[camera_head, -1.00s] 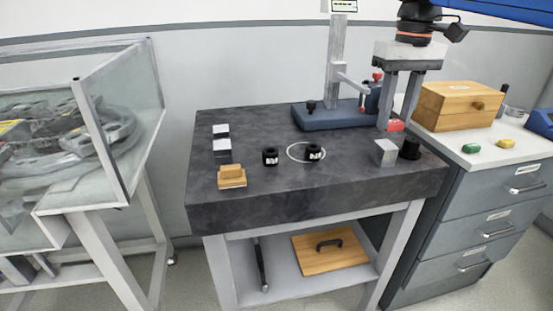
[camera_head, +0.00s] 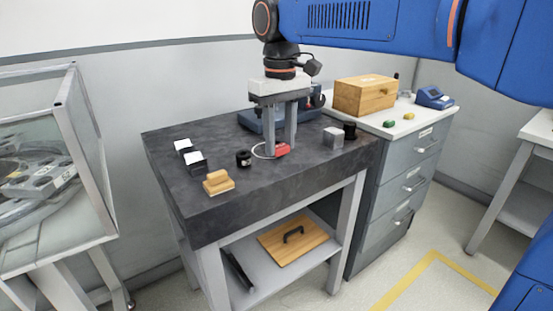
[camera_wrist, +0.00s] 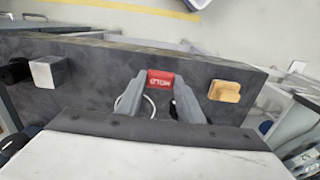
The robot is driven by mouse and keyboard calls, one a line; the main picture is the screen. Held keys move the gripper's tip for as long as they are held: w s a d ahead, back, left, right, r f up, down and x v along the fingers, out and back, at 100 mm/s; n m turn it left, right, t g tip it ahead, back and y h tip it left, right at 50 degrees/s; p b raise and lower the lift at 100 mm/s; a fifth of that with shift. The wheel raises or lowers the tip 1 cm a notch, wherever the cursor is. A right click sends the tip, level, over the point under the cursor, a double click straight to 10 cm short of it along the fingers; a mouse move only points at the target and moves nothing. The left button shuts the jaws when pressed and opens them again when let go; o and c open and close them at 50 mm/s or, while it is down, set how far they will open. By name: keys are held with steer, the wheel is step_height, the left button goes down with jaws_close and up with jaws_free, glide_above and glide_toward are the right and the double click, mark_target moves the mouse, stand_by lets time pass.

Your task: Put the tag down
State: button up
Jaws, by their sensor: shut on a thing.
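The red tag (camera_head: 282,150) is held between the fingertips of my gripper (camera_head: 280,148), over the stone-topped table. The tag also shows in the wrist view (camera_wrist: 160,80), with white lettering on it. My gripper is shut on it. A white circle (camera_head: 258,152) on the tabletop lies just left of and behind the fingers. It also shows between the fingers in the wrist view (camera_wrist: 150,106). I cannot tell whether the tag touches the tabletop.
A black cylinder (camera_head: 243,158) stands left of the circle. A silver block (camera_head: 333,138) and a black cup (camera_head: 350,131) stand right. White-topped blocks (camera_head: 195,162) and a wooden block (camera_head: 217,183) are at the left. Bare dark tabletop (camera_head: 265,178) lies in front of the tag.

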mark_target(280, 173)
steer(key=shift+f, duration=2.7)
steer(key=shift+f, duration=0.1)
steer(key=o, duration=1)
steer(key=shift+o, duration=0.2)
step_height(280, 173, up, 12)
steer(key=shift+r, duration=0.15)
steer(key=s+d+f+m+t, duration=0.1)
steer(key=s+d+f+m, duration=0.1)
steer(key=s+d+f, duration=0.4)
steer(key=s+d+f+m+t, duration=0.1)
steer(key=s+d+f, duration=0.3)
steer(key=d, duration=0.5)
steer(key=s+d+f+m+t, duration=0.1)
steer(key=s+d+f+m, duration=0.1)
steer(key=s+d+f, duration=0.35)
steer(key=s+d+f+m+t, duration=0.1)
steer(key=s+d+f, duration=0.4)
steer(key=f, duration=0.5)
steer(key=shift+d+f+m+t, duration=0.2)
steer(key=shift+d+m+t, duration=0.2)
steer(key=shift+d, duration=0.4)
